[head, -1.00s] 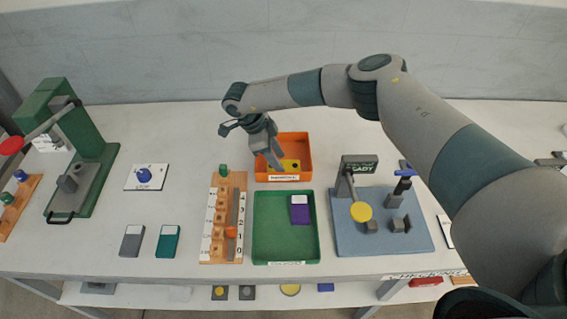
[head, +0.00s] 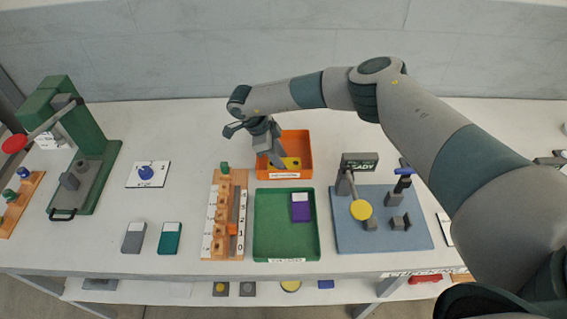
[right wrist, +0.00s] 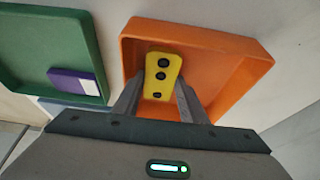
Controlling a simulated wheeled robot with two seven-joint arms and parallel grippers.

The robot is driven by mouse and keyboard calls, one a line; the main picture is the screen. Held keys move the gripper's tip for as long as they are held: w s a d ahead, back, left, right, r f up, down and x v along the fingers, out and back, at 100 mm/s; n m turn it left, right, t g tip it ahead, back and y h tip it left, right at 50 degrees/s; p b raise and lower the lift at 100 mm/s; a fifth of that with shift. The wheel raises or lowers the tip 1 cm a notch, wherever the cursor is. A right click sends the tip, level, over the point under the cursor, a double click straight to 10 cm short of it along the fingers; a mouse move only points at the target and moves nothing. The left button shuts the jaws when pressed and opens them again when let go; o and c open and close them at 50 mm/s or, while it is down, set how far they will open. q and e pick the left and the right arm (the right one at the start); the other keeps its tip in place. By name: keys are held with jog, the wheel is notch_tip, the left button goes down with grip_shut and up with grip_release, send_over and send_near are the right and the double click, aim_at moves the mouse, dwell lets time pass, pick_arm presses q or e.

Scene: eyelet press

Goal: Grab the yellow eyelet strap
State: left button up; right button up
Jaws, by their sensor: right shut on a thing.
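The yellow eyelet strap (head: 291,163) is in the orange tray (head: 308,146), partly hidden by my gripper in the head view. In the right wrist view the strap (right wrist: 162,76) shows as a yellow bar with several dark holes, between my two fingers. My right gripper (head: 275,160) reaches down into the orange tray and is shut on the strap; its fingertips also show in the right wrist view (right wrist: 160,100). Whether the strap still touches the tray floor I cannot tell. My left gripper is not in view.
The green tray (head: 287,251) with a purple-and-white piece (head: 300,207) stands just in front of the orange tray. A wooden rack (head: 211,250) is left of it, a blue press base (head: 370,240) right. A green press (head: 60,125) stands far left.

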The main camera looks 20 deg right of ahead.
jog(key=shift+r, duration=0.15)
jog(key=shift+r+b, duration=0.5)
jog(key=shift+r, duration=0.2)
notch_tip(320, 180, up, 8)
jog(key=b, duration=0.3)
jog(key=shift+r, duration=0.2)
jog(key=shift+s+f, duration=0.1)
